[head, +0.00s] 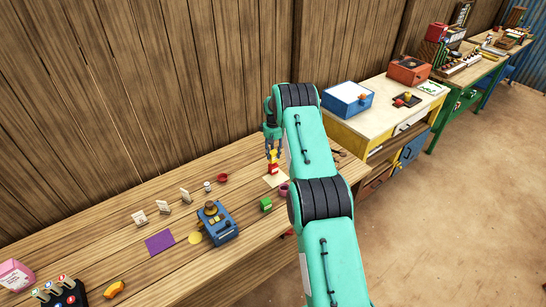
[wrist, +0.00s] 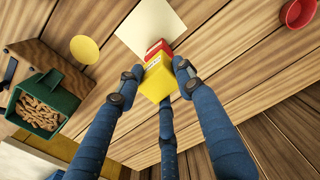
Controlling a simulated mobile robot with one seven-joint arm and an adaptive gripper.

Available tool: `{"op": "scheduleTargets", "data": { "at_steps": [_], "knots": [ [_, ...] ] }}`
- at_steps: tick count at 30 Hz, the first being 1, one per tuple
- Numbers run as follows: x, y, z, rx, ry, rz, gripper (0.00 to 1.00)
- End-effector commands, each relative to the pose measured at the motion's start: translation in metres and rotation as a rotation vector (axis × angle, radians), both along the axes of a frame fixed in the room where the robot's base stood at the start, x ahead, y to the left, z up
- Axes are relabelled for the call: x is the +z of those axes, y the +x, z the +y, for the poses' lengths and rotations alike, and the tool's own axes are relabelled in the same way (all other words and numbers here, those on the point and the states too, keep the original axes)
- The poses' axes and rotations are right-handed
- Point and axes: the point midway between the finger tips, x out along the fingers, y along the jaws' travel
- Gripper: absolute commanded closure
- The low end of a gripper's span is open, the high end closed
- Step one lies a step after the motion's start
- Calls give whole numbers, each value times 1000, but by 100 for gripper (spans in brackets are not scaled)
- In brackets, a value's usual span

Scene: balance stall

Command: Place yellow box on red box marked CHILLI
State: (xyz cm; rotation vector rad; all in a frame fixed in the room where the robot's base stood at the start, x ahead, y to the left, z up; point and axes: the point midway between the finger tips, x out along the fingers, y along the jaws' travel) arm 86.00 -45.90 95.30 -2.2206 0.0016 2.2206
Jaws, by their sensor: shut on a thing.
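My gripper (wrist: 155,78) has its dark blue fingers closed around a yellow box (wrist: 155,84). In the head view my gripper (head: 272,150) stands over the wooden table, with the yellow box (head: 273,155) below its fingers. A red box (head: 273,169) sits on a cream card, directly below the yellow one in the head view. In the wrist view the red box (wrist: 158,48) is partly hidden behind the yellow box. I cannot tell whether the two boxes touch. No lettering can be read on the red box.
The cream card (wrist: 150,27) lies flat on the table. A red bowl (head: 222,177), a small green box (head: 265,204) and a blue balance device (head: 218,225) stand nearby.

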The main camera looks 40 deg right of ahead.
Motion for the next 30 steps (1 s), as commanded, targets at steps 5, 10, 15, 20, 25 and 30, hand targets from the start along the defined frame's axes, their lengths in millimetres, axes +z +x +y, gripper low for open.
{"op": "scheduleTargets", "data": {
  "at_steps": [5,10,15,20,25,30],
  "knots": [
    [-18,0,0,0,0,0,95],
    [-23,0,0,0,0,0,95],
    [-23,0,0,0,0,0,95],
    [-26,0,0,0,0,0,95],
    [-26,0,0,0,0,0,45],
    [-26,0,0,0,0,0,45]
  ]
}}
